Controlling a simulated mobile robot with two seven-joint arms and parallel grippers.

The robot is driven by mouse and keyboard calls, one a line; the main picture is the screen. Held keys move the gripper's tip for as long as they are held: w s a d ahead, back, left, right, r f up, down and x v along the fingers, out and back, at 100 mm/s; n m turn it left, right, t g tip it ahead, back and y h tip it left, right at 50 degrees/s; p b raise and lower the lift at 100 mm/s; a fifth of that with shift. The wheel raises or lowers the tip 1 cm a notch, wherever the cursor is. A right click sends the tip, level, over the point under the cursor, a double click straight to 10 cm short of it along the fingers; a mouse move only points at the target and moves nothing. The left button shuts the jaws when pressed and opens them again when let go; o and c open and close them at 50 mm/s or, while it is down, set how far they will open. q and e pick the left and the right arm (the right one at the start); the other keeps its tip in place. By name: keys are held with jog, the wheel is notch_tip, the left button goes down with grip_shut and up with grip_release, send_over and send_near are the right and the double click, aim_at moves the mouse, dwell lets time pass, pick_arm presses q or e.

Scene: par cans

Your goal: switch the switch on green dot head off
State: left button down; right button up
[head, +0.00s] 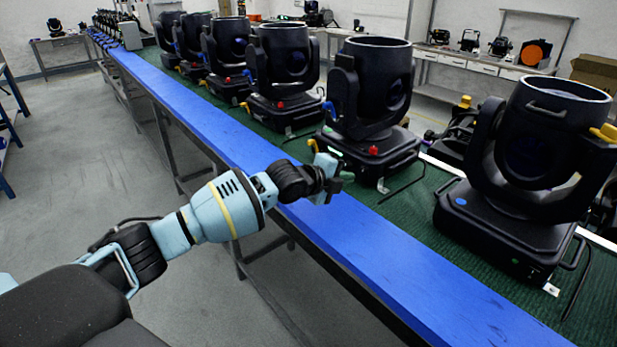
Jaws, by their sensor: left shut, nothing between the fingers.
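A row of black moving-head lights stands on the green bench top. The head by my gripper (376,85) has a red knob on its base, and a small green spot shows at the base's left corner beside my gripper. I cannot tell if that spot is the green dot. My left gripper (330,180) is shut and empty, over the bench's blue edge at the near left corner of this base. I cannot tell if it touches the base. The switch is not discernible. My right gripper is out of view.
A nearer head (545,130) with a blue dot stands to the right, and more heads (284,62) recede to the left. The blue bench edge (390,255) is clear towards the front. Grey floor (80,150) lies open at left. Side tables (480,66) stand behind.

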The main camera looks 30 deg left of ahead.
pick_arm(q)
jog(key=v, duration=0.9)
jog(key=shift+s+r+p, duration=0.2)
jog(key=shift+r+p, duration=0.1)
jog(key=shift+r, duration=0.1)
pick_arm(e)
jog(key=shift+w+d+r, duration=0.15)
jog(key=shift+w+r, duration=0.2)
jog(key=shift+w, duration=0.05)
pick_arm(q)
jog(key=shift+a, duration=0.1)
jog(key=shift+a, duration=0.1)
